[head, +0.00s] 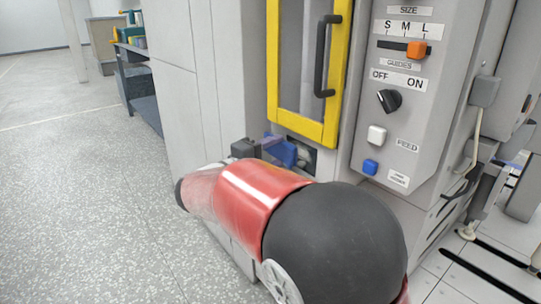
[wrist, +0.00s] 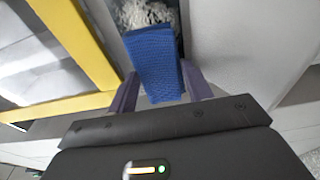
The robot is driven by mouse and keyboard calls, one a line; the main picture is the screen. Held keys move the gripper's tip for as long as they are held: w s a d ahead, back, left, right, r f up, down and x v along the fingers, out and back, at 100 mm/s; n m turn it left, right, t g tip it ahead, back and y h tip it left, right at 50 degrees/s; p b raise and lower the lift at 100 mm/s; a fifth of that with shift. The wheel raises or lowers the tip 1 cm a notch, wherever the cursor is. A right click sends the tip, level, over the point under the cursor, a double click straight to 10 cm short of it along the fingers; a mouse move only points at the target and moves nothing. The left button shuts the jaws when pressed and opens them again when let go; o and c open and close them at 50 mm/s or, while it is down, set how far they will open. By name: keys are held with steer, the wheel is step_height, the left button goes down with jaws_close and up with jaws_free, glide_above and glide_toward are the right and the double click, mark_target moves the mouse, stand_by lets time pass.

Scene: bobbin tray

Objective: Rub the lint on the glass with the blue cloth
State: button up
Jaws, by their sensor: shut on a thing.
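The blue cloth (wrist: 153,60) is a folded pad between my gripper's two fingers (wrist: 160,85) in the wrist view. My gripper is shut on it. In the head view the cloth (head: 279,150) shows just below the yellow-framed door, partly behind my arm. The lint (wrist: 146,13) is a fuzzy grey-white patch at the top of the wrist view, just beyond the cloth's far edge. In the head view, lint (head: 304,155) shows pale in a small dark opening right of the cloth. The glass is mostly covered, and I cannot tell whether the cloth touches it.
The yellow-framed door (head: 305,134) with a black handle (head: 324,58) is above the opening. The control panel (head: 362,112) to its right carries a slider, a knob (head: 389,101) and white and blue buttons. Open floor (head: 80,200) lies to the left.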

mark_target(294, 160)
steer(key=shift+w+d, duration=0.35)
steer(key=shift+d, duration=0.2)
steer(key=shift+s+d+f+b, duration=0.1)
steer(key=shift+s+d+b, duration=0.15)
steer(key=shift+s+b, duration=0.25)
steer(key=shift+s+d+f+b, duration=0.1)
steer(key=shift+s+d+b, duration=0.1)
steer(key=shift+s+b, duration=0.25)
steer(key=shift+s+d+r, duration=0.15)
steer(key=shift+s+d, duration=0.2)
steer(key=shift+s, duration=0.15)
steer(key=shift+s+d+b, duration=0.6)
steer(key=shift+s+b, duration=0.1)
steer(key=shift+b, duration=0.15)
steer(key=shift+s+d, duration=0.65)
steer(key=shift+s, duration=0.3)
steer(key=shift+s+d, duration=0.65)
steer(key=shift+s, duration=0.3)
steer(key=shift+w+a, duration=0.55)
steer(key=shift+w, duration=0.3)
steer(key=shift+w+a, duration=0.5)
steer(key=shift+w, duration=0.35)
steer(key=shift+w+a, duration=0.85)
steer(key=shift+w, duration=0.3)
steer(key=shift+w+a, duration=0.85)
steer(key=shift+w, duration=0.3)
